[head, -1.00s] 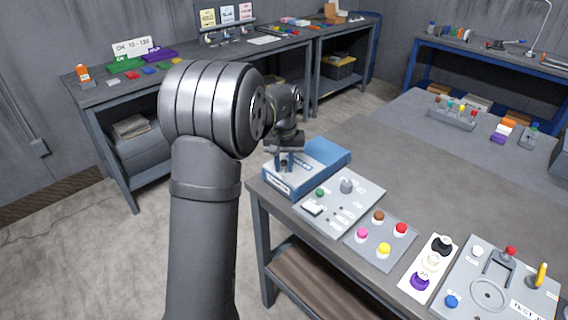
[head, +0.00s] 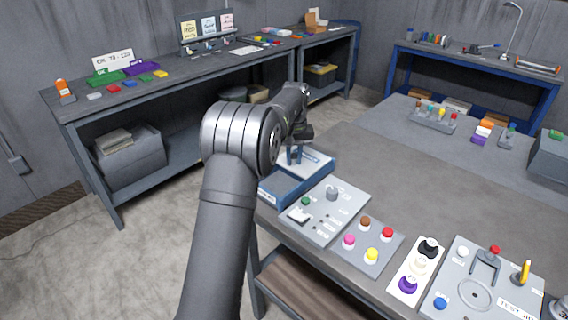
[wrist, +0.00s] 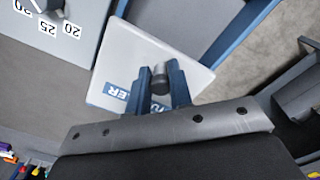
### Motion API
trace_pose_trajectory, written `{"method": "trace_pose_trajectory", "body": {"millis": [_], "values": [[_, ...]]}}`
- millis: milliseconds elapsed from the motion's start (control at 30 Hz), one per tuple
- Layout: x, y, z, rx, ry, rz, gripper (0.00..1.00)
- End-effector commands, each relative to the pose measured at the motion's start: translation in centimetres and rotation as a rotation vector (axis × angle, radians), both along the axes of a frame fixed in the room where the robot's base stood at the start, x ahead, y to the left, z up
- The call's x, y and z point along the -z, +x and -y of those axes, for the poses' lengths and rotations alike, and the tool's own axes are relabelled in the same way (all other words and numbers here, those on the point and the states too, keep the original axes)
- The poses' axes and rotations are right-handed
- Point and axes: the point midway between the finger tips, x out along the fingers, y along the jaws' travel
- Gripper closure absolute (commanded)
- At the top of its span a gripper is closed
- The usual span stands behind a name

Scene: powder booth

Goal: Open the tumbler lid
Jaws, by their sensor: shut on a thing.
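The tumbler is a blue box (head: 284,200) at the table's left corner in the head view. Its pale lid (head: 316,158) lies over the far part, and the near part shows a grey recess inside a blue frame. My gripper (head: 295,157) reaches down onto the lid. In the wrist view, the lid (wrist: 130,50) carries a partly hidden blue label, and my gripper (wrist: 160,80) has its blue fingers shut on the lid's dark round knob (wrist: 160,72). The fingers hide part of the label.
A grey panel (head: 345,205) with a dial stands close beside the box. A board with coloured knobs (head: 362,257) and a white strip of jars (head: 407,290) lie further right. The table middle (head: 420,185) is clear.

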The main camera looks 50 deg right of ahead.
Motion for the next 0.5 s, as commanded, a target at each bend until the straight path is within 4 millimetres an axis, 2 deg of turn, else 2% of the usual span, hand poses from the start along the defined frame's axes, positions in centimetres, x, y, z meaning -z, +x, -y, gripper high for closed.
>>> {"method": "trace_pose_trajectory", "body": {"millis": [133, 433, 467, 500], "values": [[-0.1, 0.09, 0.94, -0.001, -0.004, 0.004, 1.0], [-0.12, 0.09, 1.0, -0.002, -0.003, 0.003, 1.0], [-0.12, 0.09, 1.0, -0.002, -0.004, 0.004, 0.79], [-0.12, 0.09, 1.0, -0.002, -0.004, 0.004, 0.71]]}}
